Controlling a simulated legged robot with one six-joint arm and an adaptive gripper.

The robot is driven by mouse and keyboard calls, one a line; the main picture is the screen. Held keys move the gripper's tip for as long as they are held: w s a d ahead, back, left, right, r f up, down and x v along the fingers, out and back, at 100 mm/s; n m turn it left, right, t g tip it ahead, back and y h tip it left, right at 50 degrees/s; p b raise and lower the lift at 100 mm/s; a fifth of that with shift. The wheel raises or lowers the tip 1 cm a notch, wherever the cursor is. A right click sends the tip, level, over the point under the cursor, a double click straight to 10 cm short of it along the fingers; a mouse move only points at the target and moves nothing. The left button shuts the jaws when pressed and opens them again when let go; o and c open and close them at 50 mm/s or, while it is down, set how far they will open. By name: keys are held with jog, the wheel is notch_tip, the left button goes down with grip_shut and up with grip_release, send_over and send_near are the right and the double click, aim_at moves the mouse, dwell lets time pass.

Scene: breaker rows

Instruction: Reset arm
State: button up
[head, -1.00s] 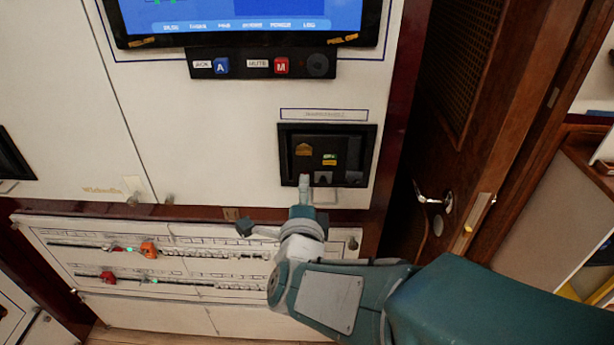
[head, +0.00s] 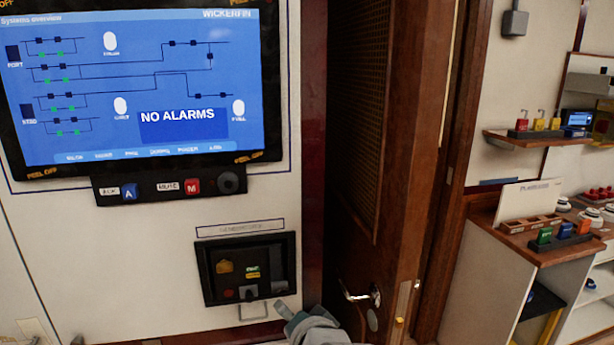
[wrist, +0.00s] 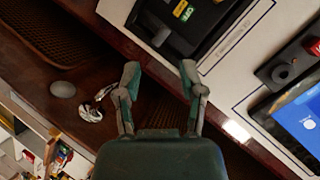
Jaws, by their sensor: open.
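My gripper (wrist: 160,80) is open and empty in the wrist view, its two fingers spread apart in front of the wooden door and panel edge. In the head view only a grey part of my arm shows at the bottom edge, below and right of a black recessed panel box (head: 247,268). The same box (wrist: 185,25) shows at the top of the wrist view, beyond the fingertips and apart from them. The fingers touch nothing that I can see.
A screen (head: 140,85) reads "NO ALARMS", with a blue A button (head: 129,192) and a red M button (head: 192,187) below. A wooden door (head: 385,170) with a metal handle (head: 360,295) stands right of the panel. Shelves (head: 545,250) with small coloured objects lie beyond.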

jog(key=s+d+f+n+g+h, duration=0.3)
jog(key=s+d+n+g+h, duration=0.2)
jog(key=s+d, duration=1)
jog(key=d+n+g, duration=0.1)
jog(key=d, duration=0.2)
jog(key=shift+n, duration=0.3)
